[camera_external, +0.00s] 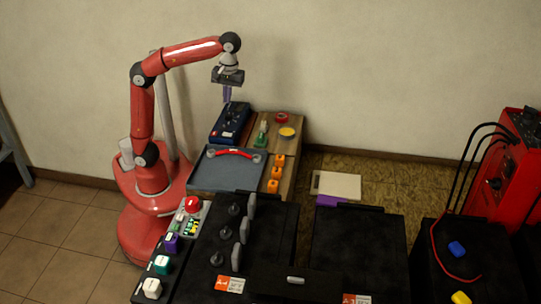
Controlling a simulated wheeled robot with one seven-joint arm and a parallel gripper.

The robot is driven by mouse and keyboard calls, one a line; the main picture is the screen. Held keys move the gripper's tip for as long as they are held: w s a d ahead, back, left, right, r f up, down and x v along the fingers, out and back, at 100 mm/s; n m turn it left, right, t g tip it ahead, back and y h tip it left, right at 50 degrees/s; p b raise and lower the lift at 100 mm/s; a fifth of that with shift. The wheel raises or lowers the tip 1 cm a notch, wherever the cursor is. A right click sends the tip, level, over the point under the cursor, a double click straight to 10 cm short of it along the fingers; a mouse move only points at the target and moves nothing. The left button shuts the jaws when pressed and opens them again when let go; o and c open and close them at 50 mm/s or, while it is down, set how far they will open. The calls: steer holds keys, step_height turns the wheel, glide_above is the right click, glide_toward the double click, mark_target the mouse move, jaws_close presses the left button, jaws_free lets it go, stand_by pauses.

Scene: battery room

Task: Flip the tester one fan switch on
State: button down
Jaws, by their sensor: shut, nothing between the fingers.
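My gripper (227,97) points straight down with its fingers shut and empty. In the picture it is just above the back end of a dark blue boxy device (231,124), which looks like a tester, on the wooden bench. A small gap seems to show between fingertips and device, but I cannot tell the exact height. The device's switches are too small to make out, so I cannot tell which is the fan switch or how it is set.
Black batteries (360,243) stand in front; a red machine (508,165) is far right.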

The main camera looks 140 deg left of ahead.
mark_target(224, 133)
steer(key=shift+r, duration=0.1)
stand_by(0.3)
steer(key=f+b, duration=0.1)
steer(key=f, duration=0.3)
steer(key=s+d+f+b, duration=0.1)
steer(key=f, duration=0.4)
steer(key=f+b, duration=0.2)
steer(key=f, duration=0.3)
steer(key=shift+s+d, duration=0.15)
steer(key=shift+s+d+f+b, duration=0.1)
steer(key=shift+f+b, duration=0.35)
steer(key=shift+b, duration=0.2)
steer(key=shift+r, duration=0.2)
steer(key=shift+f, duration=0.1)
